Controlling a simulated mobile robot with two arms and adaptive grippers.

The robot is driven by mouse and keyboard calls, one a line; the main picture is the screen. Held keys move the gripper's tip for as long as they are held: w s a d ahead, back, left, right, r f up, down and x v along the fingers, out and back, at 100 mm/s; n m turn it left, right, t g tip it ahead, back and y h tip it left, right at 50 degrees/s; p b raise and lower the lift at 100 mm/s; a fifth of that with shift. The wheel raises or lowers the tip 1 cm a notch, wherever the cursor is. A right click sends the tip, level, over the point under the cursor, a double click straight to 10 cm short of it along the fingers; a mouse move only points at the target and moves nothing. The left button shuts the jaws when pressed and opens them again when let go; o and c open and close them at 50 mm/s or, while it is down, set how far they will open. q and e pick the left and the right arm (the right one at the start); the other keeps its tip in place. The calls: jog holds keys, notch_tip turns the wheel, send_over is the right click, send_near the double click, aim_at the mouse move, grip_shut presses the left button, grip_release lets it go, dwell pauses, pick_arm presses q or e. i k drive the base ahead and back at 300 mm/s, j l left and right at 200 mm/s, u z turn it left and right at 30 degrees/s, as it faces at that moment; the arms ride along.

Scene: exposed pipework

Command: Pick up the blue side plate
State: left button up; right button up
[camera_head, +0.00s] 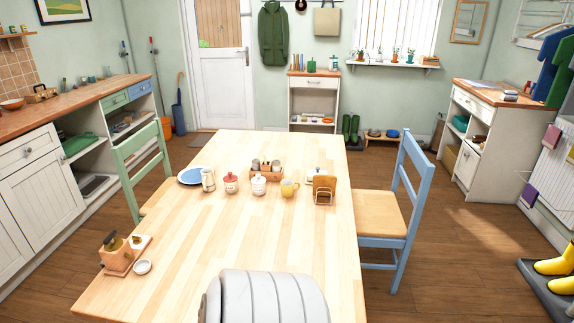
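A round blue plate (190,176) with a pale rim lies flat on the wooden table (200,245), close to its left edge toward the far end. A tall patterned jar (208,179) stands at its right and covers a little of its edge. A grey rounded segment at the bottom centre appears to be part of my own arm. Neither of my grippers shows in this view.
Right of the plate stand a red jar (231,183), a white jar (258,185), a yellow mug (288,188) and a wooden rack (324,188). A green chair (140,160) and a blue chair (392,205) flank the table. Its middle is clear.

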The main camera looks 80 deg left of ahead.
aim_at(191, 175)
jog(key=i+l, duration=0.15)
jog(key=i, duration=0.25)
jog(key=i+l, duration=0.1)
jog(key=i, duration=0.3)
jog(key=i+l+u, duration=0.1)
jog(key=i, duration=0.3)
jog(key=i+j+u, duration=0.15)
jog(key=u, duration=0.35)
jog(key=i+u, duration=0.5)
jog(key=i+l+u, duration=0.1)
jog(key=u, duration=0.4)
jog(key=i+l+u, duration=0.2)
jog(key=u, duration=0.3)
jog(key=i+u, duration=0.15)
jog(key=u, duration=0.25)
jog(key=i+u, duration=0.2)
jog(key=u, duration=0.25)
jog(key=i+l+u, duration=0.1)
jog(key=u, duration=0.3)
jog(key=i+l+u, duration=0.15)
jog(key=u, duration=0.3)
jog(key=i+l+u, duration=0.2)
jog(key=u, duration=0.2)
